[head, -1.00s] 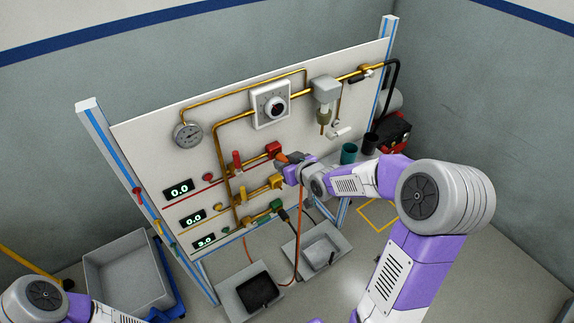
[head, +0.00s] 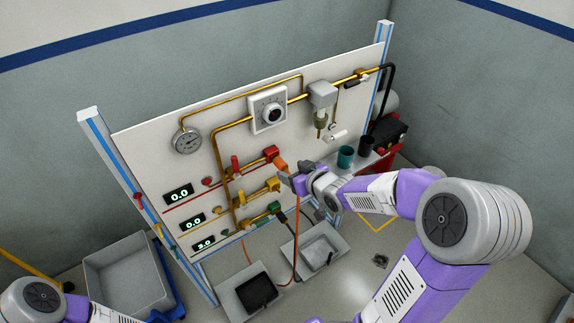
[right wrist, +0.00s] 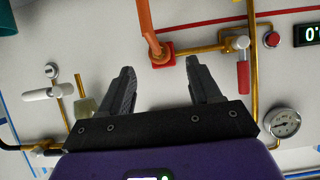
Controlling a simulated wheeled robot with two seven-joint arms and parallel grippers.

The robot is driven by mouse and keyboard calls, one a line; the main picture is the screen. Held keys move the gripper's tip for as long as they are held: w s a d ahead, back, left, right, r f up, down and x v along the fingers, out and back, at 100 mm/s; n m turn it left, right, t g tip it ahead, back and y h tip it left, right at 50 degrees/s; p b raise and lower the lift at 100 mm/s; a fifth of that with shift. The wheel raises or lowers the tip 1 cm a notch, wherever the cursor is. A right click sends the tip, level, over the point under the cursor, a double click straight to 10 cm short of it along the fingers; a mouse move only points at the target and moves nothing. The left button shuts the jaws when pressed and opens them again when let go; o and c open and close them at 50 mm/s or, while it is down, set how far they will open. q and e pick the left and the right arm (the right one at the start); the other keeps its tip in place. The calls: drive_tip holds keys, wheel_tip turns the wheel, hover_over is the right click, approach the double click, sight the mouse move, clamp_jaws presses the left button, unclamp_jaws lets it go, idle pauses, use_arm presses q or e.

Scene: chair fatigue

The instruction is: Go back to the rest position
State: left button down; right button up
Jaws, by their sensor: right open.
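My right gripper (head: 290,179) is in front of the panel (head: 330,62), a little right of and below the orange hose end (head: 280,163). Its jaws (right wrist: 160,82) are open and empty in the right wrist view. The orange hose (right wrist: 146,22) meets the red fitting (right wrist: 158,54) there, apart from the fingertips. In the head view the red fitting (head: 270,151) ends the upper row of valves. At the lower left only part of my left arm shows; its gripper is out of view.
Two grey trays (head: 330,268) (head: 226,298) stand on the floor below the panel. A grey bin (head: 120,262) is at left. A teal cup (head: 346,157) and black cup (head: 366,145) stand right of the gripper.

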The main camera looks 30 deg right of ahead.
drive_tip(key=shift+s+r, duration=0.25)
drive_tip(key=shift+s, duration=0.3)
drive_tip(key=s+a+f+m+g+y, duration=0.1)
drive_tip(key=s+a+f+g, duration=0.3)
drive_tip(key=f, duration=0.5)
drive_tip(key=s+a+f+m+g+y, duration=0.1)
drive_tip(key=s+a+f, duration=0.1)
drive_tip(key=a+f, duration=0.55)
drive_tip(key=s+a+f+m+g+y, duration=0.1)
drive_tip(key=s+a+f+g, duration=0.25)
drive_tip(key=f, duration=0.65)
drive_tip(key=s+a+f+g, duration=0.3)
drive_tip(key=s+a+f, duration=0.2)
drive_tip(key=s, duration=0.4)
drive_tip(key=shift+s+f+m, duration=0.25)
drive_tip(key=shift+f+m, duration=0.05)
drive_tip(key=shift+f, duration=0.4)
drive_tip(key=shift+a, duration=0.1)
drive_tip(key=shift+c, duration=0.2)
